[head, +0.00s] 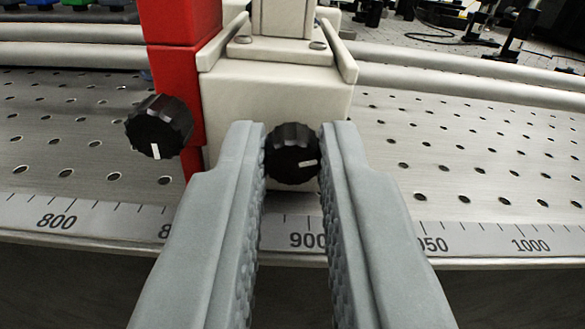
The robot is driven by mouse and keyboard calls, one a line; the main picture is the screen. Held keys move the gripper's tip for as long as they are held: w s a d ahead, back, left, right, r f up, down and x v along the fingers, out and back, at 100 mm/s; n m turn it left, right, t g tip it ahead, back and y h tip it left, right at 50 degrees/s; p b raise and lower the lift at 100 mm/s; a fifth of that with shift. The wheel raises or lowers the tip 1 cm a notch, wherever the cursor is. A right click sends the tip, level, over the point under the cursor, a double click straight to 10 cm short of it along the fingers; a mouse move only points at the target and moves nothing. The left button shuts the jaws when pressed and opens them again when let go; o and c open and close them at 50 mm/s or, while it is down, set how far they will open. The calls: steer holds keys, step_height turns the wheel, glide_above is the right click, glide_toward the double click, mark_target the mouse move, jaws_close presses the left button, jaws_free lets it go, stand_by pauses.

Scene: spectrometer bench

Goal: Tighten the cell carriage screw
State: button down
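A cream carriage (277,98) sits on the rail bench in the middle of the head view, with a clamped upright block on top. My gripper (293,135) has one grey finger on each side of this knob. The knob fills the space between the fingertips, with no clear gap on either side. The edges of the knob are partly hidden by the fingers.
A red carriage (184,78) stands directly left of the cream one. Its own black knob (160,126) sticks out near my left finger. A ruler scale (505,240) runs along the front edge of the perforated bench (450,140). The bench is clear on the right.

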steer(key=shift+m, duration=0.3)
steer(key=m, duration=1.1)
steer(key=shift+m, duration=0.3)
steer(key=m, duration=0.5)
steer(key=shift+f+m, duration=0.1)
steer(key=shift+m, duration=2.4)
steer(key=c, duration=1.7)
jaws_free()
